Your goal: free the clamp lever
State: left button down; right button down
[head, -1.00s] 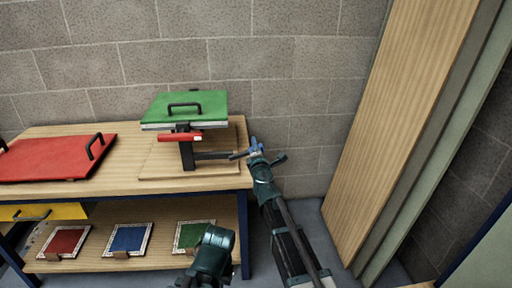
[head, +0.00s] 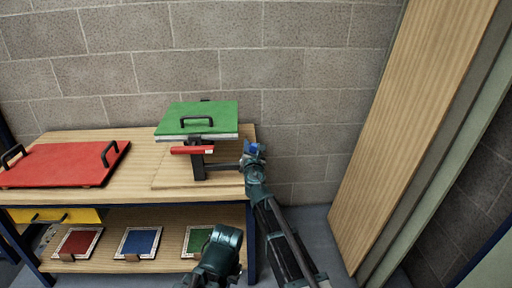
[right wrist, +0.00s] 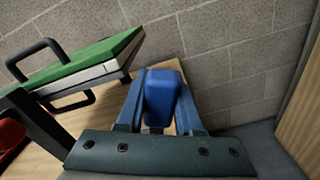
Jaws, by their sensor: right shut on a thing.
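The clamp stand has a dark upright post (head: 198,165) on a wooden board at the table's right end. A green panel (head: 185,110) with a black handle rests on top of it, and a red bar (head: 190,150) crosses the post's front. A dark lever arm (head: 225,167) runs right from the post. My right gripper (head: 253,152) is at its outer end, beyond the table edge. In the right wrist view its blue fingers are shut on the blue lever grip (right wrist: 160,98), which stands between them.
A red panel (head: 62,165) with black handles lies at the table's left. A block wall is behind. Tall wooden boards (head: 415,120) lean at the right.

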jog(key=shift+a+r+n, duration=0.25)
jog(key=shift+a+n, duration=0.5)
jog(key=shift+n, duration=0.15)
jog(key=shift+a, duration=0.1)
jog(key=c, duration=0.6)
grip_release()
jog(key=shift+o, duration=0.2)
jog(key=s, duration=1.3)
jog(key=shift+s, duration=0.4)
